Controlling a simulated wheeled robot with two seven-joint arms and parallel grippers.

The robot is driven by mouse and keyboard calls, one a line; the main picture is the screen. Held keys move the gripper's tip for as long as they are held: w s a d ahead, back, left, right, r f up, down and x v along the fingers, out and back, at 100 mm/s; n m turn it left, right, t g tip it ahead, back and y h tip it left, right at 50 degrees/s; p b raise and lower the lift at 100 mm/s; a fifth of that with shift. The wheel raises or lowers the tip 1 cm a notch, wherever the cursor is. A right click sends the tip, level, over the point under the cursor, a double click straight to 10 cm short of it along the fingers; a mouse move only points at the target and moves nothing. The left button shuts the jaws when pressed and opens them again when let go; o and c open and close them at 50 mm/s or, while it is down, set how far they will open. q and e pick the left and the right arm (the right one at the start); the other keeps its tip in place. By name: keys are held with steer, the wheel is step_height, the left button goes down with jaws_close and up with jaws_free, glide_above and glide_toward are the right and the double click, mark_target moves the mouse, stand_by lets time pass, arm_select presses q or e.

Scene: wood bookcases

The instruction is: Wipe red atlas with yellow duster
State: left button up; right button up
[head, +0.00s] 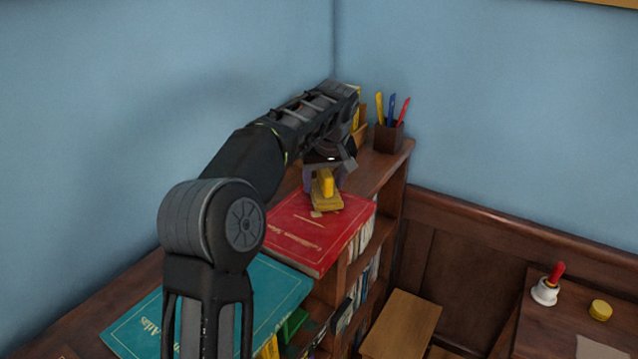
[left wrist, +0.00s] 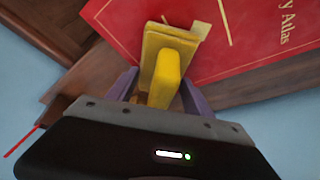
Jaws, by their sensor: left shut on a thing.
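The red atlas (head: 312,232) lies flat on top of the wooden bookcase, and it fills the upper right of the left wrist view (left wrist: 240,38). The yellow duster (head: 326,190) is over the atlas's far part; it also shows in the left wrist view (left wrist: 168,65). My left gripper (head: 326,178) is shut on the duster's handle from above. The duster's base appears to rest on the cover, though contact is hard to tell. A small pale patch (head: 316,214) shows on the cover beside the duster. My right gripper is not in view.
A teal atlas (head: 270,290) lies nearer on the bookcase top (head: 385,165). A pen holder (head: 388,138) stands at the far end by the wall. Books fill the shelves below.

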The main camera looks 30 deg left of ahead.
arm_select(q)
steer(key=shift+w, duration=0.45)
steer(key=shift+r, duration=0.1)
steer(key=shift+r, duration=2.95)
steer(key=shift+s, duration=0.1)
